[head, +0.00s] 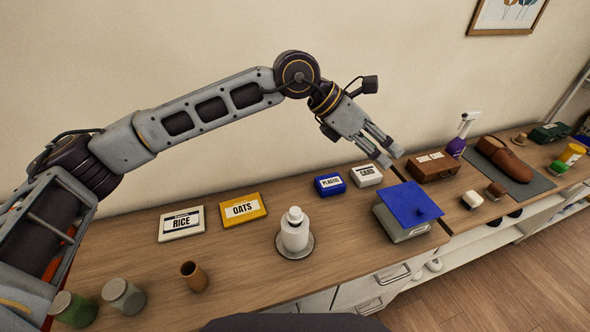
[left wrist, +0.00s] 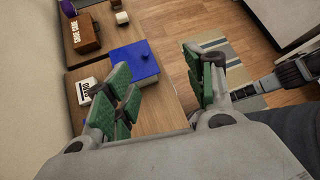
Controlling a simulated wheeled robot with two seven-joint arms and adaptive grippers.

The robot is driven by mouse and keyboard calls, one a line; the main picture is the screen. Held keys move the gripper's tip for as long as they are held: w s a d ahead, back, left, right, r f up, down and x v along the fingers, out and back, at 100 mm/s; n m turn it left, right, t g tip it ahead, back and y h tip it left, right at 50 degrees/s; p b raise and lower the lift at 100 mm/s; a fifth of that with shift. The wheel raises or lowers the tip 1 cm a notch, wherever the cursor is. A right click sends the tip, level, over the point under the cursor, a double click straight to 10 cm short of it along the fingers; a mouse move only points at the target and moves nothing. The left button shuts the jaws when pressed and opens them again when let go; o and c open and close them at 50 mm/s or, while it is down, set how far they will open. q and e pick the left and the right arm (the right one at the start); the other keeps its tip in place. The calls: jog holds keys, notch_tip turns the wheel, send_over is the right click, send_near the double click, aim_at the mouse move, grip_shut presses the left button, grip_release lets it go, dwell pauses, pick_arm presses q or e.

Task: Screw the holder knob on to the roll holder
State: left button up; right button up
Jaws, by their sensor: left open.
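A white upright piece (head: 295,232) stands on a round grey base (head: 283,252) near the middle of the counter in the head view. It may be the roll holder, but I cannot be sure. I cannot pick out a separate holder knob. My left gripper (head: 391,158) is raised over the back of the counter, right of and behind the white piece. It is open and empty, its green-padded fingers spread in the left wrist view (left wrist: 157,64).
Rice (head: 181,224) and oats (head: 243,208) boxes lie at the back left. A grey box with a blue lid (head: 409,203) stands right of the white piece. A brown box (head: 433,167) is at right.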

pick_arm(q)
jog(key=w+a+f+m+y, duration=0.1)
jog(key=w+a+f+y, duration=0.1)
jog(key=a+f+y, duration=0.4)
jog(key=y, duration=0.4)
send_over(295, 210)
jog(key=f, duration=0.2)
jog(key=shift+s+m+t, duration=0.1)
jog(key=shift+m+t, duration=0.2)
jog(key=shift+m, duration=0.2)
jog(key=shift+f, duration=0.1)
jog(key=shift+f+p, duration=1.5)
jog(key=shift+f, duration=5.3)
jog(key=shift+c, duration=0.2)
jog(key=c, duration=1)
jog(key=o, duration=0.7)
